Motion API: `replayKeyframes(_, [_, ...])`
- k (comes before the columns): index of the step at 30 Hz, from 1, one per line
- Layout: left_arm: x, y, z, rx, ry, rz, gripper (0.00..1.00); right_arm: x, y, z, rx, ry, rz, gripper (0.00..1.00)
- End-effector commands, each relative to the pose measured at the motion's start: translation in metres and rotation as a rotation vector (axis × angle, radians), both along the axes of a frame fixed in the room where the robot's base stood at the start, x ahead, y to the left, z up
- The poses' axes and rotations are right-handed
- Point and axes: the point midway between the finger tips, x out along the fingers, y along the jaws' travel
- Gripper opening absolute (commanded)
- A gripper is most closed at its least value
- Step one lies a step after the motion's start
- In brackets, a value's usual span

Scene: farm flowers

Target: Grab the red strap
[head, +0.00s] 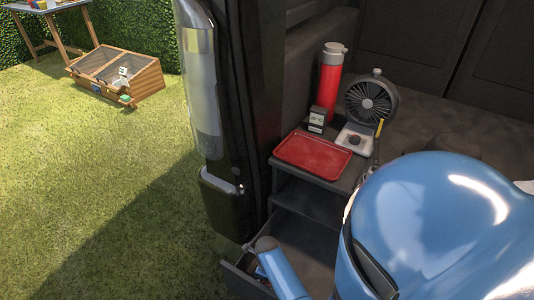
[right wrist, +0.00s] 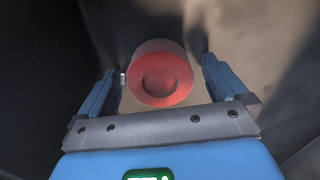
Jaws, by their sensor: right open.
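A red round object (right wrist: 160,75) with a hollow in its near face shows in the right wrist view; it looks like a rolled strap, but I cannot tell for certain. My right gripper (right wrist: 158,82) is open, with one blue finger on each side of the red roll. A gap shows between the roll and the fingers. In the head view the red roll cannot be made out, and my blue arm covers much of the lower right. My left gripper is not in view.
An open drawer (head: 238,275) sits below a small shelf unit holding a red tray (head: 312,155), a red bottle (head: 330,80), a fan (head: 371,100) and a small clock-like box (head: 317,120). A dark vehicle door edge (head: 240,100) stands left. Grass (head: 90,190) lies beyond.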

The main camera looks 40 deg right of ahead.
Motion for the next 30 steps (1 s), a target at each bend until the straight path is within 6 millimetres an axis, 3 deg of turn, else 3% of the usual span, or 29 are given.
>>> replayKeyframes(9, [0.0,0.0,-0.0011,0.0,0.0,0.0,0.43,0.0004,-0.0001,-0.0027,0.0,-0.001,0.0,0.97])
replayKeyframes(21, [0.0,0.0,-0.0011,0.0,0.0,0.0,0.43,0.0001,0.0,-0.0027,0.0,0.0,0.0,0.36])
replayKeyframes(30, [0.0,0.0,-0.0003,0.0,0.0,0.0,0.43,0.0004,-0.0001,-0.0012,-0.001,-0.001,0.0,0.35])
